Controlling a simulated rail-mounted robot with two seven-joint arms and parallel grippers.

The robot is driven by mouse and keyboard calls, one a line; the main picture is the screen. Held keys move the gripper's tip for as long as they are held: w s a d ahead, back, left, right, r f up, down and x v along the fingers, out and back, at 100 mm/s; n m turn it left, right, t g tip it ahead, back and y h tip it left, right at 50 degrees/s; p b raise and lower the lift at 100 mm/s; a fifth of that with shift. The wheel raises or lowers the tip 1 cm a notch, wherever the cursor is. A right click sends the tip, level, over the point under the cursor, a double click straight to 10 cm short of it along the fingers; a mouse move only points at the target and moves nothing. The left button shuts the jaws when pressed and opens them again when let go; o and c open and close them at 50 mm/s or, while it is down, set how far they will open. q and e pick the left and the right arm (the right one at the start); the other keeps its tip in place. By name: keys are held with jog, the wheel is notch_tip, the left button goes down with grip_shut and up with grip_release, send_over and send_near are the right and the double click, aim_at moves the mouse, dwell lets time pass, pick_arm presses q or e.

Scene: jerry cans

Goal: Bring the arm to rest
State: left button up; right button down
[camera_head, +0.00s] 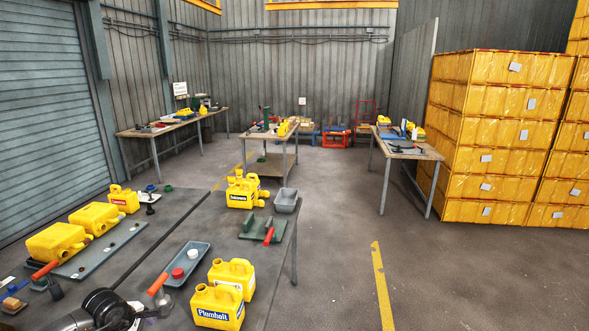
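Part of my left arm shows at the bottom left, low over the near workbench (130,262). Its dark round joint is seen from above, and at its right end is a small grey part that may be my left gripper (148,314). Its fingers are not clear enough to read. My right arm and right gripper are out of view. Yellow jerry cans stand on the bench: two labelled cans at the front right (217,307), a group at the back (244,190) and a small one at the back left (124,199). Two more lie at the left (57,242).
A grey-blue tray (187,263) with red and white caps lies right of my arm, beside an orange-handled tool (158,284). A green fixture (262,229) and grey bin (286,200) are near the right edge.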

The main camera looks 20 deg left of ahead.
pick_arm(q)
jog(key=w+d+r+n+t+h, duration=0.5)
jog(key=w+d+r+n+t, duration=0.3)
jog(key=r+t, duration=0.25)
jog(key=s+d+r+n+t+y, duration=0.15)
jog(key=r+n+t+y, duration=0.25)
jog(key=r+n, duration=0.6)
jog(key=d+r+n+t+y, duration=0.25)
jog(key=r+n+t, duration=0.25)
jog(key=r+n, duration=0.45)
jog(key=s+d+f+n+g, duration=0.6)
jog(key=s+d+f+n, duration=0.15)
jog(key=f+n, duration=0.2)
jog(key=s+d+f+n+g, duration=0.7)
jog(key=s+f+n, duration=0.15)
jog(key=f, duration=0.25)
jog(key=s+d+f+n+g+h, duration=0.15)
jog(key=s+f+g, duration=0.25)
jog(key=s+f, duration=0.7)
jog(key=s+d+f+n+g, duration=0.25)
jog(key=s+f, duration=0.65)
jog(key=s, duration=0.5)
notch_tip(320, 180, up, 24)
jog(key=p, duration=2.3)
jog(key=shift+d+f+m+g+p, duration=0.2)
jog(key=shift+d+m+g+p, duration=0.1)
jog(key=shift+m, duration=0.15)
